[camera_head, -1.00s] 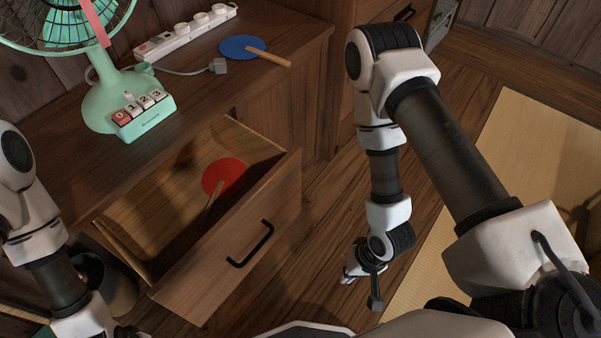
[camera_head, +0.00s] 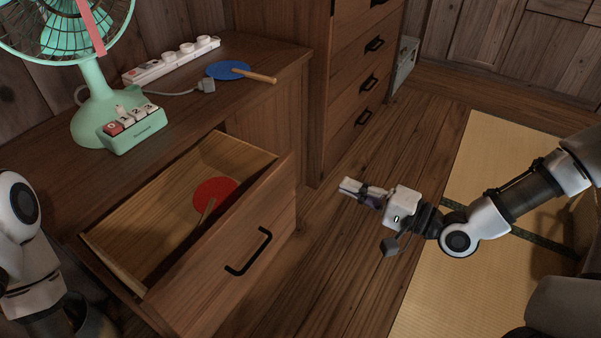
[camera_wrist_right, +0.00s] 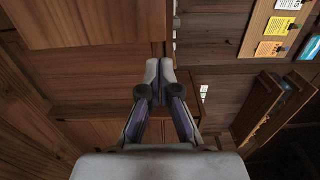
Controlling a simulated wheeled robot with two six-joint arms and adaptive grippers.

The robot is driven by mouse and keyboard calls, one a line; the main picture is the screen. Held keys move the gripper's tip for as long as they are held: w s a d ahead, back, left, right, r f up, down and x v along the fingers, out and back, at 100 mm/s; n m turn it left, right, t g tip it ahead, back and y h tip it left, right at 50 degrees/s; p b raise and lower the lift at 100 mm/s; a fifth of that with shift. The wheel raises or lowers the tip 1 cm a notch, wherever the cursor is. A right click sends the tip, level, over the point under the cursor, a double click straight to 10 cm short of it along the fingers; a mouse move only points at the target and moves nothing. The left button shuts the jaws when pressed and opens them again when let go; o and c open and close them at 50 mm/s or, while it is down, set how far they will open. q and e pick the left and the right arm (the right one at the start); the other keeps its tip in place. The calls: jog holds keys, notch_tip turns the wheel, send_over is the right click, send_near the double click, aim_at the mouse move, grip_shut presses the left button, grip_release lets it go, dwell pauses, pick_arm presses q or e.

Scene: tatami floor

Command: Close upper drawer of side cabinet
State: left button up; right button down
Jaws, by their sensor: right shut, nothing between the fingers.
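The side cabinet (camera_head: 45,190) stands at the left in the head view. Its upper drawer (camera_head: 236,262) is pulled well out, with a black bar handle (camera_head: 248,251) on its front. A red round paddle (camera_head: 214,191) lies inside the drawer. My right gripper (camera_head: 349,188) is shut and empty, to the right of the drawer front and apart from it. Its closed fingertips (camera_wrist_right: 160,68) also show in the right wrist view. My left arm is at the left edge of the head view; its gripper is out of the picture.
A green fan (camera_head: 135,130), a white power strip (camera_head: 170,60) and a blue paddle (camera_head: 229,70) are on the cabinet top. A taller chest of drawers (camera_head: 350,80) stands behind. Open wooden floor (camera_head: 345,245) and tatami (camera_head: 445,285) lie right of the drawer.

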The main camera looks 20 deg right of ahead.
aim_at(289, 162)
jog(key=b+x, duration=0.5)
jog(key=x, duration=0.7)
jog(key=shift+f, duration=0.15)
pick_arm(q)
notch_tip(289, 162, down, 6)
pick_arm(e)
jog(key=shift+w+a, duration=0.1)
